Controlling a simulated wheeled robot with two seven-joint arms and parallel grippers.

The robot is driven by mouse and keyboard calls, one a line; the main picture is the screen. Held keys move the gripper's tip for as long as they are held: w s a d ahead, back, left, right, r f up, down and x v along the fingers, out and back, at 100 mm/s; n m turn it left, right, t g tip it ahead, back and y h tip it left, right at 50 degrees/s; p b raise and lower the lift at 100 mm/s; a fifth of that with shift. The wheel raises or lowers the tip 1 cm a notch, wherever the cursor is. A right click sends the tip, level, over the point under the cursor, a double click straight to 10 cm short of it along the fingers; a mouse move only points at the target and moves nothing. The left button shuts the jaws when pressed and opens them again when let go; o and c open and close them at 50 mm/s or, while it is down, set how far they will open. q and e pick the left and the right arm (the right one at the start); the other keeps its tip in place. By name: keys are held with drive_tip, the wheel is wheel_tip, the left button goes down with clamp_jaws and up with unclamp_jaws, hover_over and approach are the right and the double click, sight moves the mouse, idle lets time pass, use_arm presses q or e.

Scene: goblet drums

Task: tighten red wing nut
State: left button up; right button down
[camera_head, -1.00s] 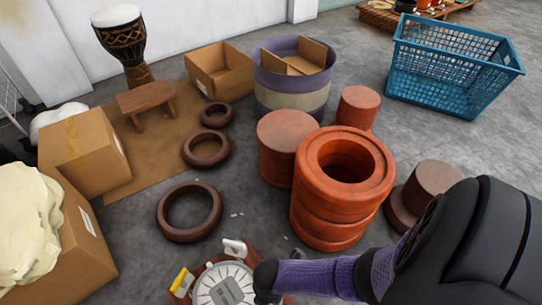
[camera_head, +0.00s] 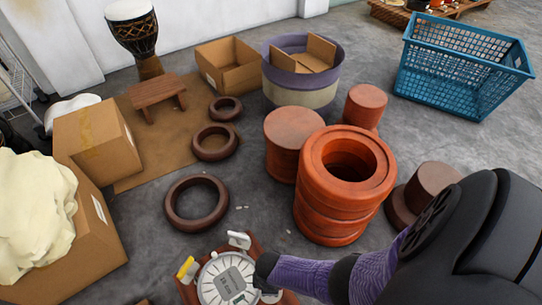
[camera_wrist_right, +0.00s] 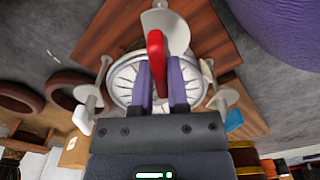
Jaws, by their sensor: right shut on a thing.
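The red wing nut (camera_wrist_right: 155,52) shows upright in the right wrist view, above a round pale disc (camera_wrist_right: 124,84) with radial lines. My right gripper (camera_wrist_right: 162,88) has its two purple fingers closed on it. In the head view my right gripper (camera_head: 265,274) reaches over the right edge of the disc (camera_head: 222,285), and the red wing nut is hidden there. The disc lies on a reddish-brown wooden board (camera_head: 255,245). A white wing-shaped piece (camera_head: 239,240) and a yellow one (camera_head: 187,268) stand around its rim. My left gripper is not in view.
A brown ring (camera_head: 195,203) lies just beyond the board. An orange-red hollow cylinder (camera_head: 325,210) stands to the right, near my right arm. Cardboard boxes (camera_head: 105,245) stand at left, and a blue basket (camera_head: 455,75) at the back right.

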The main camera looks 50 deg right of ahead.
drive_tip(key=m, duration=0.2)
drive_tip(key=shift+m, duration=0.4)
drive_tip(key=m, duration=0.3)
drive_tip(key=shift+m+p, duration=0.3)
drive_tip(key=shift+p, duration=0.1)
drive_tip(key=m, duration=0.4)
drive_tip(key=shift+m, duration=0.4)
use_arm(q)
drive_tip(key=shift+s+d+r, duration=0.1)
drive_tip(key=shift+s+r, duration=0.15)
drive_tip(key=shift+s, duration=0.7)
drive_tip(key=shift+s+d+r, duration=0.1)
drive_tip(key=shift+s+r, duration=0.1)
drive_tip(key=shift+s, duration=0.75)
use_arm(e)
drive_tip(key=shift+m, duration=0.8)
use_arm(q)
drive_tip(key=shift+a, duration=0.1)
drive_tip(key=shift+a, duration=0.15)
use_arm(e)
drive_tip(key=c, duration=0.6)
unclamp_jaws()
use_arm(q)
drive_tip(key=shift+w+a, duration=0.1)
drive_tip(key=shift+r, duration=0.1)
use_arm(e)
drive_tip(key=shift+r, duration=0.1)
